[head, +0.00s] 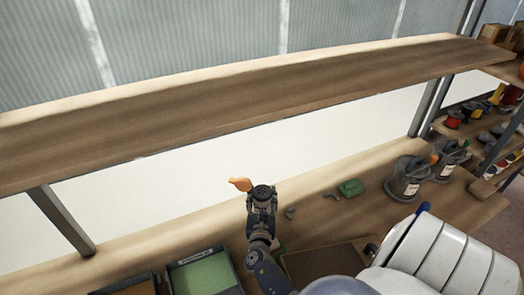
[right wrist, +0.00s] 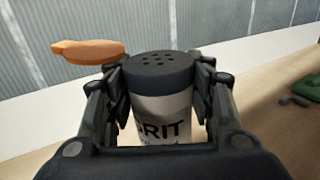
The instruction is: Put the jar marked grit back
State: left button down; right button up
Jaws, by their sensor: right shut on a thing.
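The jar marked grit (right wrist: 162,112) is white with a dark, perforated lid and black lettering reading "GRIT" in the right wrist view. My right gripper (right wrist: 160,95) is shut on it, with a finger on each side. The jar looks upright. In the head view my right gripper (head: 262,205) is over the bench, below the long upper shelf, and mostly hides the jar; a dark top (head: 263,190) shows at its tip. I cannot tell the jar's height above the bench. My left gripper is not in view.
An orange object (head: 240,184) shows just left of the gripper. The upper shelf (head: 230,95) is bare.

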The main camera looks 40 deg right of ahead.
jog(key=shift+f+b, duration=1.5)
jog(key=shift+f, duration=0.35)
jog(key=shift+f, duration=0.2)
jog(key=o, duration=1.1)
jog(key=shift+c, duration=0.2)
